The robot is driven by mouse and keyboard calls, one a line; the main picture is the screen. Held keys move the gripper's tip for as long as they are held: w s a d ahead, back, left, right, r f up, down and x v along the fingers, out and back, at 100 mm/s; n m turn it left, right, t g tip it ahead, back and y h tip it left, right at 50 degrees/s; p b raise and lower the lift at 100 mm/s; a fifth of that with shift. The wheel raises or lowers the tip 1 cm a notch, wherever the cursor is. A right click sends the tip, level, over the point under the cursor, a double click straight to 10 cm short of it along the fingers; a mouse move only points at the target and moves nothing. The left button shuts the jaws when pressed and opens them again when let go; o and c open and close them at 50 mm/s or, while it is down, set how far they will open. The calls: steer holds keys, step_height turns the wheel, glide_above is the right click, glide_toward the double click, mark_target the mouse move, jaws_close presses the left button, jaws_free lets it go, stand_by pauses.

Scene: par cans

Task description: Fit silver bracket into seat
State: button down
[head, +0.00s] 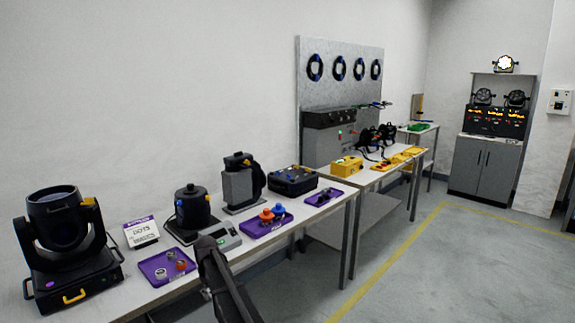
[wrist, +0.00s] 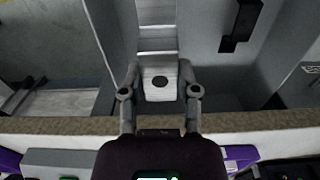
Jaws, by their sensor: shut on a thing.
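My gripper (wrist: 160,76) shows in the wrist view, with one finger on each side of a pale silver piece, the silver bracket (wrist: 160,88). The fingers are shut on it. The bracket has a dark round spot on its near face, and a ribbed silver strip runs up from it; I cannot tell whether that strip is part of it. In the head view my dark arm reaches over the front edge of the near bench (head: 130,303), and the bracket cannot be made out. I cannot pick out the seat with certainty in either view.
A purple tray (head: 152,268) with small round parts and a grey box (head: 226,241) lie close to my arm. Behind them stand a black moving-head lamp (head: 60,232), a label card (head: 141,232) and a black canister (head: 192,206). The floor (head: 400,285) at right is clear.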

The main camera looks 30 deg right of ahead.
step_height(320, 180, up, 13)
steer(key=p, duration=1.2)
steer(key=shift+r+p, duration=0.2)
steer(key=shift+p, duration=0.2)
steer(key=shift+s, duration=0.1)
